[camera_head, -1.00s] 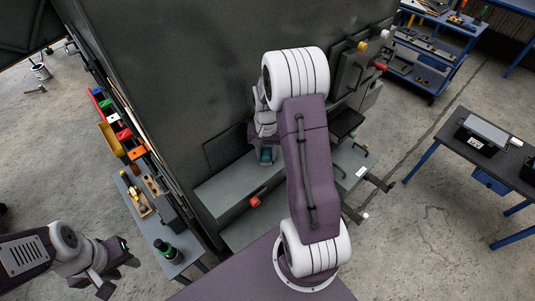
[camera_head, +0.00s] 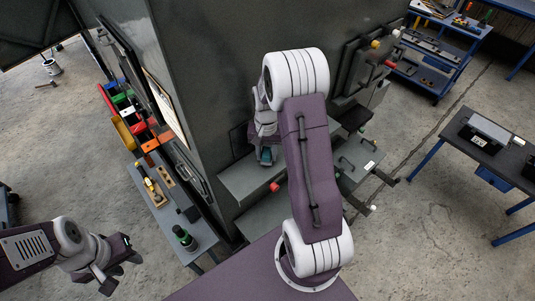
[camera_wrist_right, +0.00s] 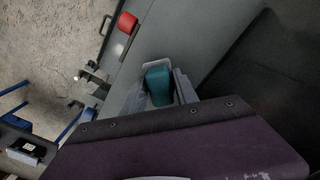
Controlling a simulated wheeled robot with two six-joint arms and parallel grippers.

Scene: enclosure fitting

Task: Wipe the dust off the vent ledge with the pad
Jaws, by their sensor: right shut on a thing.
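The vent ledge (camera_head: 238,180) is a grey shelf along the foot of the dark enclosure wall. It also shows in the right wrist view (camera_wrist_right: 190,30). My right gripper (camera_head: 265,160) is over the ledge near the wall, shut on the teal pad (camera_head: 266,154). In the right wrist view the pad (camera_wrist_right: 158,84) sits between the fingers (camera_wrist_right: 160,92); I cannot tell whether it touches the ledge. My right arm hides part of the ledge. No dust can be made out. My left gripper (camera_head: 120,268) is open and empty at lower left, away from the ledge.
A red knob (camera_head: 274,187) sticks out at the ledge's front. A side bench (camera_head: 204,234) with a green-banded bottle (camera_head: 184,238) and coloured bins (camera_head: 126,132) stand left of the enclosure. A dark table (camera_head: 482,160) stands at right. The floor between is clear.

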